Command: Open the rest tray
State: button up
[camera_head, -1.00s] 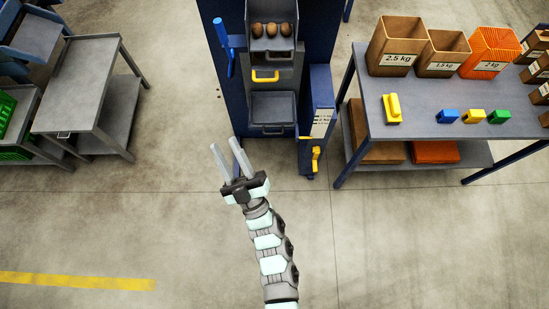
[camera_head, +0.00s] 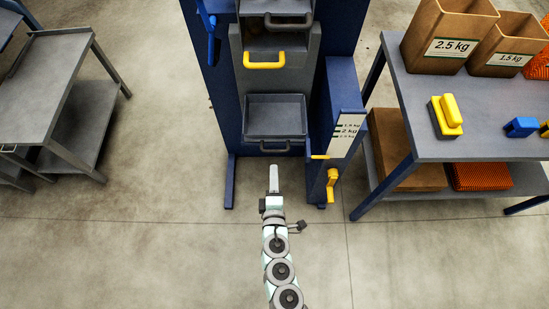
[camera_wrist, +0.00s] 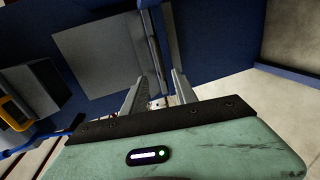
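The grader (camera_head: 222,110) is a tall blue cabinet with grey trays on its front. The lowest grey tray (camera_head: 275,103) has a dark handle (camera_head: 274,146) along its front edge. No label shows which tray is the rest tray. Above it is a yellow handle (camera_head: 264,62), and higher up a dark-handled tray (camera_head: 289,22). My gripper (camera_head: 273,168) is seen edge-on below and in front of the lowest handle, apart from it. In the wrist view my gripper (camera_wrist: 160,84) has its fingers spread with nothing held, facing the blue cabinet and grey panels.
A blue side box with a weight scale (camera_head: 345,130) and a yellow crank (camera_head: 331,185) stands right of the trays. A table (camera_head: 480,148) with cardboard bins (camera_head: 444,40) is further right. A grey cart (camera_head: 40,85) is at left. The floor in front is clear.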

aim_at(274, 150)
jog(key=b+x, duration=0.1)
jog(key=x, duration=1)
jog(key=shift+d, duration=0.1)
jog(key=shift+s, duration=0.1)
jog(key=shift+c, duration=0.4)
grip_shut()
dwell(0.7)
